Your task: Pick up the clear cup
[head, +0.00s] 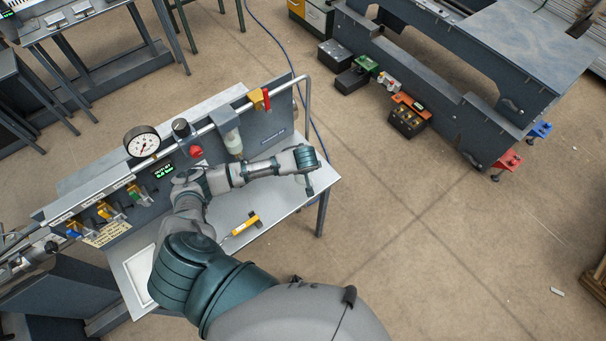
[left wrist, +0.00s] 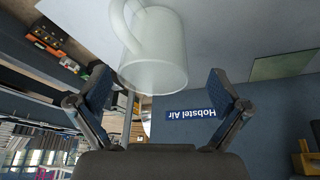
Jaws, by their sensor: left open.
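In the left wrist view the clear cup (left wrist: 160,58) is a pale, translucent mug with its handle (left wrist: 122,22) toward the upper left. It appears in the upper middle of that view, against the light bench top. My left gripper (left wrist: 158,88) is open, with one dark finger on each side of the cup's lower end in the picture. I see no clear contact between the fingers and the cup. In the head view my left arm reaches over the bench, its gripper (head: 308,180) near the bench's right end. I cannot clearly make out the cup there. My right gripper is not in view.
The bench top (head: 290,212) holds a yellow-handled tool (head: 245,225). A grey panel (head: 284,122) with a pressure gauge (head: 142,142), a red button (head: 196,152) and a pipe stands behind the arm. The floor (head: 420,230) to the right is open.

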